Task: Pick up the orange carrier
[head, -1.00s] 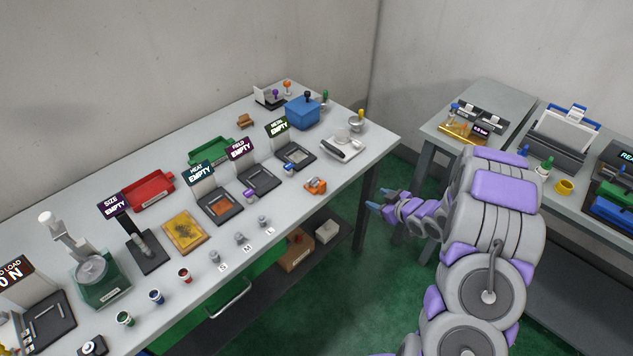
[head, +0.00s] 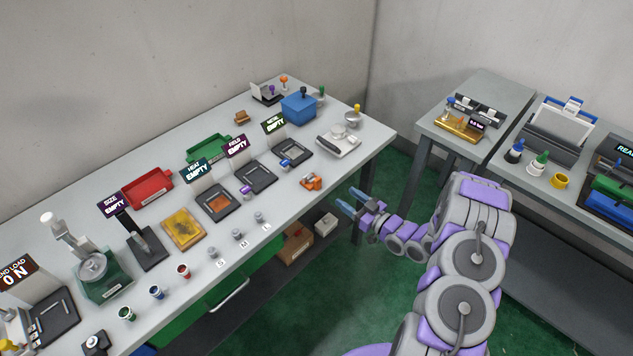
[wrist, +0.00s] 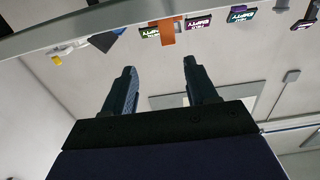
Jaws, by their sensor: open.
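The orange carrier (head: 311,181) is a small orange block with a grey part, resting near the front edge of the long workbench (head: 330,172). An orange piece at the bench edge, probably the carrier (wrist: 167,32), shows at the top of the wrist view. My gripper (head: 349,200) is open and empty, off the bench's front edge, to the right of the carrier and apart from it. In the wrist view both fingers of my gripper (wrist: 160,66) are spread with nothing between them.
A blue-topped stamp (head: 285,162) and a purple-topped one (head: 246,190) stand near the carrier. A scale (head: 338,146) and a blue box (head: 299,108) sit farther back. A second table (head: 455,142) is at the right, with green floor between.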

